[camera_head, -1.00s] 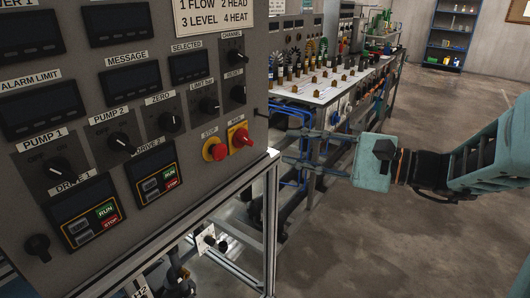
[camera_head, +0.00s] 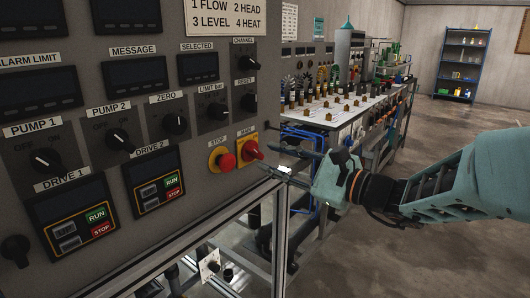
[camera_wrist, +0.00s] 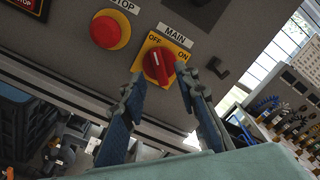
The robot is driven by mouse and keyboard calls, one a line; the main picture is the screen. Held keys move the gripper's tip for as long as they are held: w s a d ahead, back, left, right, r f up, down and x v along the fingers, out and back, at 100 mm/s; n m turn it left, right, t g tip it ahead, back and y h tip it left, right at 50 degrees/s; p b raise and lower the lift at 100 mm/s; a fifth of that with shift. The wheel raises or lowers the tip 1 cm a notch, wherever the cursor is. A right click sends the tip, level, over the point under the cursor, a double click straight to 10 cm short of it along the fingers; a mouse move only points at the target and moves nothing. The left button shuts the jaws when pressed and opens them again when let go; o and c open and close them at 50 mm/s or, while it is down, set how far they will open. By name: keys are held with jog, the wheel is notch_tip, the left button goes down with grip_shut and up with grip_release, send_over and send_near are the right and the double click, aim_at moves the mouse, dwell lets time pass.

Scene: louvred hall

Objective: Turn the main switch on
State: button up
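The main switch (camera_head: 251,150) is a red rotary knob on a yellow plate at the lower right of the grey control panel. In the wrist view the main switch (camera_wrist: 158,64) sits under the label MAIN, with OFF at its left and ON at its right. My gripper (camera_head: 280,161) is just right of and in front of the panel. In the wrist view my gripper (camera_wrist: 160,82) is open, its two fingers apart on either side below the knob, with nothing between them.
A red STOP button (camera_head: 226,161) on a yellow ring is close left of the switch. A metal frame post (camera_head: 280,235) stands below the panel corner. A bench (camera_head: 345,113) with small fittings is behind. Floor at the right is open.

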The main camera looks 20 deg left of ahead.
aim_at(259, 154)
jog(key=x, duration=0.4)
jog(key=shift+p, duration=0.3)
jog(key=shift+d, duration=0.1)
jog(key=shift+w+a+b, duration=0.1)
jog(key=shift+a+b, duration=0.25)
grip_shut()
